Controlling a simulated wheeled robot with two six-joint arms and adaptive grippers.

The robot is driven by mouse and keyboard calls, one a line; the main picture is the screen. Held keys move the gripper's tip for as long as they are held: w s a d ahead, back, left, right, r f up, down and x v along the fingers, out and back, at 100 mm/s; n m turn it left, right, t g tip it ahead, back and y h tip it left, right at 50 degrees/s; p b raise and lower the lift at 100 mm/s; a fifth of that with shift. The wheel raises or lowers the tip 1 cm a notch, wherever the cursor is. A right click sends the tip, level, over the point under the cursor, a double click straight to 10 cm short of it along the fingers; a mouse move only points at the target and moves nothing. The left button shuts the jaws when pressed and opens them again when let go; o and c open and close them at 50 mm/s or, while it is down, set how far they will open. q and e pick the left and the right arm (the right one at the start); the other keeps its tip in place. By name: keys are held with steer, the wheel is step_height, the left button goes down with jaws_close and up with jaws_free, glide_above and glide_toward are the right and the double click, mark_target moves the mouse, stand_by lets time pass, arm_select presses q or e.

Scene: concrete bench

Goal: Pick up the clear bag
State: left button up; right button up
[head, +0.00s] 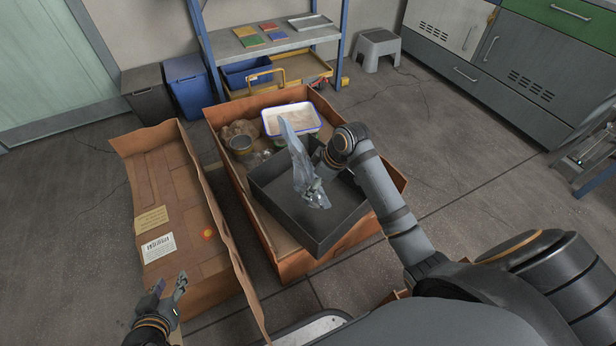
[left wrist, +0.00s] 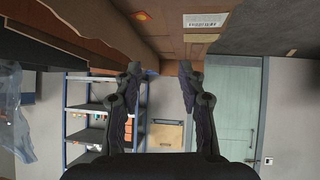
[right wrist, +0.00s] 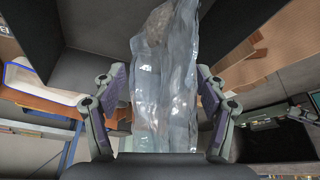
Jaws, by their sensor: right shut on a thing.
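The clear bag (head: 298,160) is a crinkled, see-through sheet, upright and tall, above the dark grey tray in the head view. My right gripper (head: 314,180) is shut on the clear bag, near its lower part. In the right wrist view the bag (right wrist: 165,80) fills the middle between the two fingers of my right gripper (right wrist: 165,110). A bit of the bag also shows at the left edge of the left wrist view (left wrist: 14,115). My left gripper (head: 170,292) is open and empty above the near end of the flat cardboard box; its spread fingers show in the left wrist view (left wrist: 160,85).
The dark grey tray (head: 322,240) sits in an orange-brown box (head: 292,266) with a white blue-rimmed tub (head: 292,118) and a can (head: 241,146). An open cardboard box (head: 190,180) lies to the left. A shelf (head: 275,42), blue bins (head: 187,85) and a stool (head: 377,45) stand behind.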

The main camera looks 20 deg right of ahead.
mark_target(323, 192)
steer(key=s+r, duration=0.1)
steer(key=s+d+p, duration=0.1)
steer(key=shift+s+d+r, duration=0.15)
steer(key=shift+s+r, duration=0.2)
steer(key=shift+s, duration=0.05)
steer(key=shift+s+d+r+p, duration=0.2)
steer(key=shift+s+p, duration=0.15)
steer(key=shift+s, duration=0.1)
steer(key=shift+s+d+r+p, duration=0.15)
steer(key=shift+s+r+p, duration=0.05)
steer(key=shift+s+p, duration=0.2)
arm_select(q)
steer(key=s+f+g, duration=0.5)
steer(key=s+g, duration=0.1)
steer(key=s, duration=0.3)
steer(key=shift+s+d+f, duration=0.2)
steer(key=shift+s+f, duration=0.15)
steer(key=shift+s, duration=0.05)
arm_select(e)
steer(key=shift+s+d+r, duration=0.1)
steer(key=shift+s, duration=0.25)
